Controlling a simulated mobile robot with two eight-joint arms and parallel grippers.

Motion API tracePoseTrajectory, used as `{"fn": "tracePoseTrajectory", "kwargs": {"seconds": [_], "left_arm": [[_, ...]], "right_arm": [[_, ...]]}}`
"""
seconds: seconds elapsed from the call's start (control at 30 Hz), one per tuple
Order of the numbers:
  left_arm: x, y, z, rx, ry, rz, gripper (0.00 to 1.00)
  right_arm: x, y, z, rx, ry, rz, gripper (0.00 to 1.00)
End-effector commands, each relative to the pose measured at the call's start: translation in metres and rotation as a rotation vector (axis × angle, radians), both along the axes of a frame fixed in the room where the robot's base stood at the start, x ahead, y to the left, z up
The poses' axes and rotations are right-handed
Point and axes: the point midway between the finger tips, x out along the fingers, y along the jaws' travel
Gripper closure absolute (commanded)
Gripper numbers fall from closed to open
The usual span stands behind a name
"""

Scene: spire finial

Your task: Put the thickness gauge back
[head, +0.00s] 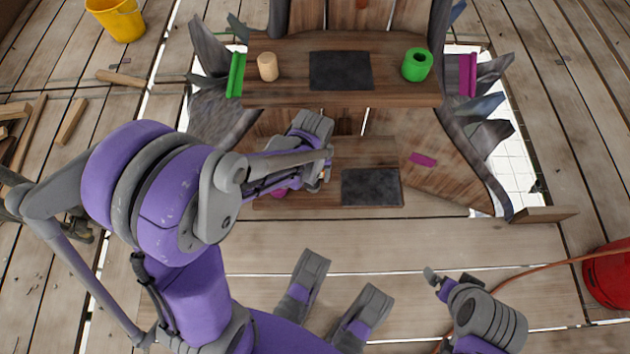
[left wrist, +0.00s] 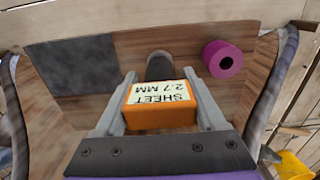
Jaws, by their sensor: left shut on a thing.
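The thickness gauge seems to be the orange block (left wrist: 162,112) with a white label reading "SHEET 2.7 MM" in the left wrist view. My left gripper (left wrist: 160,108) is shut on it, one finger along each side. In the head view my left gripper (head: 322,172) is over the left part of the lower wooden shelf (head: 300,202), and the arm mostly hides the block. A dark mat (head: 371,187) lies on that shelf right of the gripper; it also shows in the left wrist view (left wrist: 75,65).
A magenta holed cylinder (left wrist: 222,58) and a dark rounded thing (left wrist: 160,65) are just beyond the block. The upper shelf (head: 290,95) bears a tan peg (head: 268,66), a dark mat (head: 340,70) and a green cylinder (head: 417,64). Jagged grey pieces (head: 485,130) flank the shelves.

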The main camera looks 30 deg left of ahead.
Motion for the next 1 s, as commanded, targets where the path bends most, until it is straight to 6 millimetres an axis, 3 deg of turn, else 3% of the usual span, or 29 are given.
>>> {"fn": "tracePoseTrajectory", "kwargs": {"seconds": [0.3,0.7,0.73,0.87,1.0], "left_arm": [[0.000,0.000,-0.038,0.000,0.000,0.000,0.95],[0.000,0.000,-0.043,0.000,0.000,0.000,0.95],[0.000,0.000,-0.042,0.000,0.000,0.000,0.22],[0.000,0.000,-0.041,0.000,0.000,0.000,0.00],[0.000,0.000,-0.041,0.000,0.000,0.000,0.00]], "right_arm": [[0.003,0.000,-0.016,0.000,0.004,0.000,0.00],[0.003,0.000,-0.020,0.000,0.005,0.000,0.00],[0.003,0.000,-0.019,0.000,0.005,0.000,0.00],[0.003,0.000,-0.018,0.000,0.005,0.000,0.00],[0.003,0.000,-0.018,0.000,0.004,0.000,0.00]]}}
